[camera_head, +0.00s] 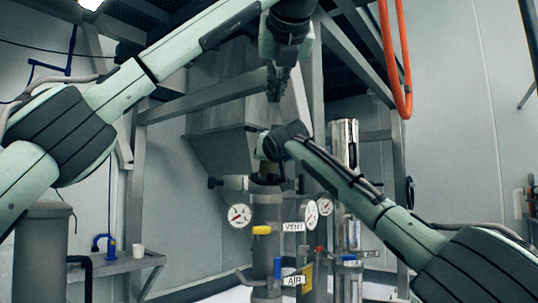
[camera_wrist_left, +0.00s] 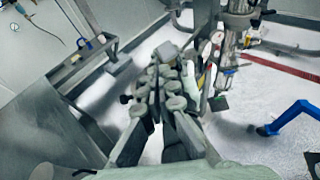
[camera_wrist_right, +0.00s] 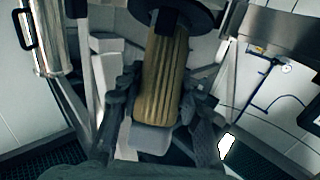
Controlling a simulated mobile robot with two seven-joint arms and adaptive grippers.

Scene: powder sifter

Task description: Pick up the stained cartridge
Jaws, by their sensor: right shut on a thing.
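The stained cartridge is a tan, pleated cylinder with a pale grey end cap. It shows best in the right wrist view (camera_wrist_right: 163,80), between the fingers of my right gripper (camera_wrist_right: 152,110), with its far end at a dark round collar (camera_wrist_right: 190,12). In the head view, a small brownish part of the cartridge (camera_head: 266,169) shows below my right gripper, above the upright grey vessel (camera_head: 267,212); the gripper hides the rest. My left gripper (camera_head: 274,90) hangs higher, pointing down, apart from the cartridge. Its fingers look close together, but their gap is unclear.
A grey hopper (camera_head: 225,130) and steel frame stand behind. Pressure gauges (camera_head: 239,215), a yellow-handled valve (camera_head: 262,230) and a shiny metal cylinder (camera_head: 344,145) crowd the vessel. An orange hose (camera_head: 392,60) hangs at the upper right. A side shelf holds a white cup (camera_head: 139,251).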

